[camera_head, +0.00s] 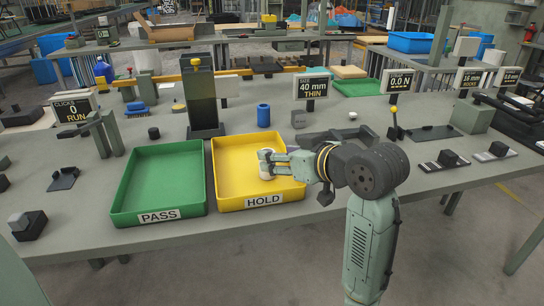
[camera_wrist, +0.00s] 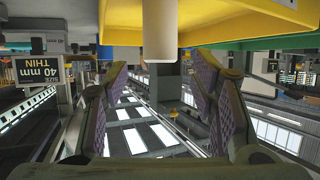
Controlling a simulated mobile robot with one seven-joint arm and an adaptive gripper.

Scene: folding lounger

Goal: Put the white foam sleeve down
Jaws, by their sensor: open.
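In the wrist view, which appears upside down, the sleeve (camera_wrist: 159,30) shows as a pale cylinder centred between the two finger pads. The pads are spread wide and stand clear of it on both sides. My fingers hide part of the sleeve in the head view.
A green PASS tray (camera_head: 158,180) stands left of the yellow tray and looks empty. A blue cylinder (camera_head: 263,115), a grey block (camera_head: 298,119) and a "40 mm THIN" sign (camera_head: 312,88) stand behind. A dark upright device (camera_head: 202,98) rises behind the trays.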

